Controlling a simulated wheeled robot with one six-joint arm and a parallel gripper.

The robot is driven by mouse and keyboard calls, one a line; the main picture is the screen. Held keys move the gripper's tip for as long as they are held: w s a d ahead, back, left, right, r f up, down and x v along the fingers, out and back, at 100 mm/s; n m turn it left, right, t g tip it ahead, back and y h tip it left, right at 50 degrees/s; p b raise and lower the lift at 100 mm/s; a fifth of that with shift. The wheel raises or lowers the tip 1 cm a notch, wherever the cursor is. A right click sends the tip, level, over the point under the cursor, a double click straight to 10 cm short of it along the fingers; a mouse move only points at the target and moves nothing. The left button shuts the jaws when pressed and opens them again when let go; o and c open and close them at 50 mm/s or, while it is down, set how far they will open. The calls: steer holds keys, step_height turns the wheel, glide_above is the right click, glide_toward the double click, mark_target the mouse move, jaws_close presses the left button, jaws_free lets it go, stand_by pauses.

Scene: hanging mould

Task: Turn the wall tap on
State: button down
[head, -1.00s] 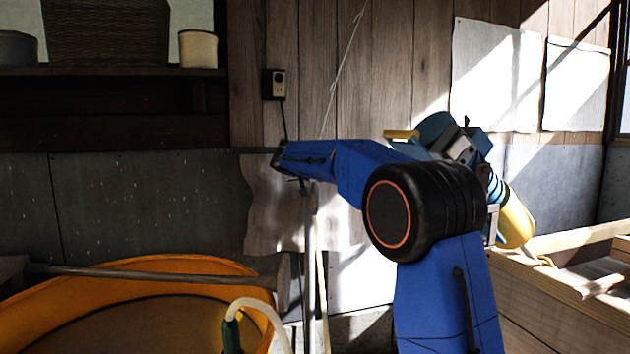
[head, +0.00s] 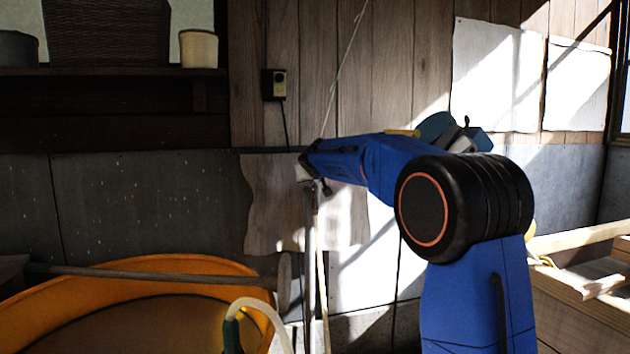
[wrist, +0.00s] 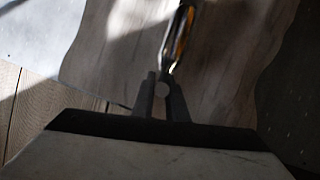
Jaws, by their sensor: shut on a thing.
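A shiny brass-and-dark metal piece (wrist: 179,40), seemingly the tap, rises just beyond the fingertips. In the head view my blue arm reaches left, and its end is at the top of a thin upright pipe (head: 308,235). The small dark tap parts there are partly covered by my arm, and the tap's exact angle cannot be told.
A wavy-edged wooden board (head: 272,205) is behind the pipe. An orange tub (head: 180,264) with a long-handled tool (head: 160,277) across it stands at lower left. A pale curved hose (head: 262,306) is in front. Timber (head: 580,290) lies at right. A wall socket (head: 273,84) is above.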

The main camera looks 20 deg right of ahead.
steer(key=shift+n+t+y, duration=0.3)
steer(key=shift+n+y, duration=0.7)
steer(key=shift+y, duration=0.2)
steer(key=c, duration=1.8)
jaws_free()
steer(key=shift+o, duration=0.2)
steer(key=shift+s, duration=0.1)
steer(key=v, duration=1.7)
steer(key=shift+s, duration=0.15)
